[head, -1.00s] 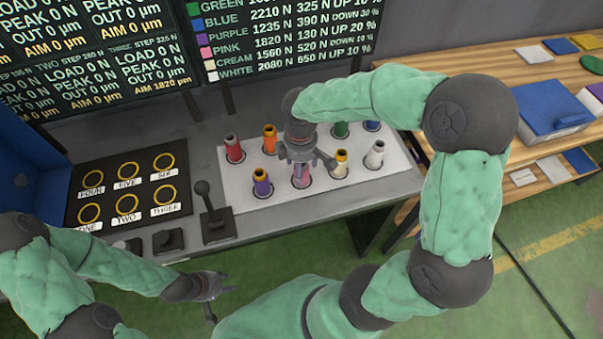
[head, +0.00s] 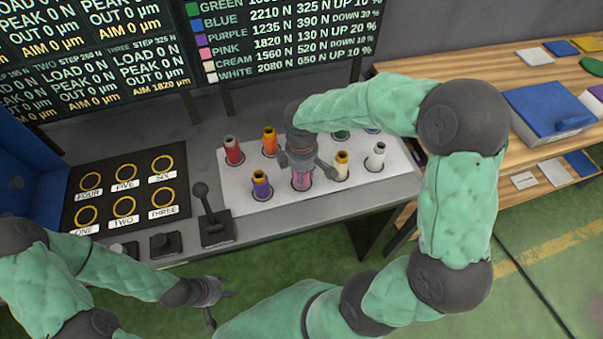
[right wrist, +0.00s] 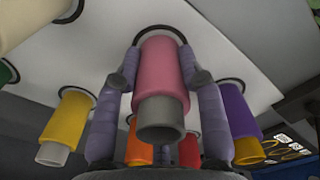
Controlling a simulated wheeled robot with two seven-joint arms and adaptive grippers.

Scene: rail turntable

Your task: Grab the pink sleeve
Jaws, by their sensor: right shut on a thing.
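The pink sleeve (head: 301,180) stands in its hole in the white tray (head: 235,190), in the front row between the purple sleeve (head: 261,186) and the cream sleeve (head: 340,166). My right gripper (head: 300,165) comes down over it from above and hides its top. In the right wrist view the pink sleeve (right wrist: 162,75) with its grey end sits between the two fingers of the right gripper (right wrist: 163,90), which are shut on its sides. My left gripper (head: 222,297) is empty, off the table's front edge; its fingers look spread.
Red (head: 232,151), orange (head: 269,142) and white (head: 376,157) sleeves stand close by in the tray. A lever (head: 207,210) stands left of the tray. A black board (head: 128,190) with several yellow rings lies further left. A wooden shelf (head: 470,90) stands right.

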